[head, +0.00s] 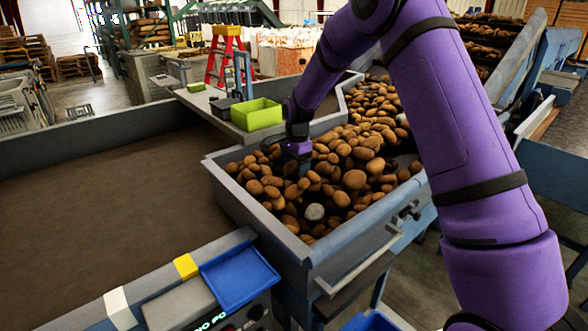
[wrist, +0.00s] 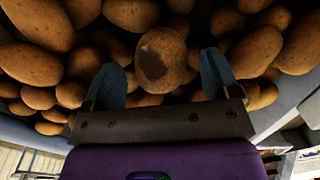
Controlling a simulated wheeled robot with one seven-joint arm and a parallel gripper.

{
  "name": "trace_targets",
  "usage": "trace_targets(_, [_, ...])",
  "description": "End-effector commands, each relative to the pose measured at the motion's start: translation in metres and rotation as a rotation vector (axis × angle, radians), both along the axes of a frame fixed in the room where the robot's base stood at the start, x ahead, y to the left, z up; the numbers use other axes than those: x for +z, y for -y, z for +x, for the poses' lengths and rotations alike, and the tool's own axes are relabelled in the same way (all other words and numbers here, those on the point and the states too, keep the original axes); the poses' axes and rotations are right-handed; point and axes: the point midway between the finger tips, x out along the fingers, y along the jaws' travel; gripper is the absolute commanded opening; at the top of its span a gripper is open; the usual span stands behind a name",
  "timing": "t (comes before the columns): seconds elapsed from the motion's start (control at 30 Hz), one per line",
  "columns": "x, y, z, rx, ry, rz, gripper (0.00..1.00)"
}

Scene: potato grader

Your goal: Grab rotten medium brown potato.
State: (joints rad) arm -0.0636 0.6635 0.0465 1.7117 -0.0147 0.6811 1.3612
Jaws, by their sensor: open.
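A brown potato with a dark rotten patch (wrist: 161,60) shows in the wrist view, just ahead of and between my fingers. My gripper (wrist: 160,82) is open, with one blue-grey finger on each side of the near part of that potato. I cannot tell whether the fingers touch it. In the head view my gripper (head: 298,165) reaches down into the potato pile in the bin (head: 330,257). The rotten potato cannot be made out there, as my gripper and other potatoes crowd that spot.
Several brown potatoes (wrist: 252,50) lie close around my fingers. A grey round lump (head: 314,212) lies near the bin's front. A green box (head: 257,115) stands on the ledge behind the bin. The brown belt (head: 100,190) at left is clear.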

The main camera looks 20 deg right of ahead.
Motion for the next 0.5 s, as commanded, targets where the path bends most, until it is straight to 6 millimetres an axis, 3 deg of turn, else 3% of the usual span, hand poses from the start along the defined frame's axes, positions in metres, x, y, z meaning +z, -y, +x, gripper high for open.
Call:
trace_targets(0.3, [-0.0085, -0.0007, 0.0008, 0.001, 0.001, 0.000, 0.80])
trace_targets(0.5, [-0.0084, -0.0007, 0.0008, 0.001, 0.001, 0.000, 0.34])
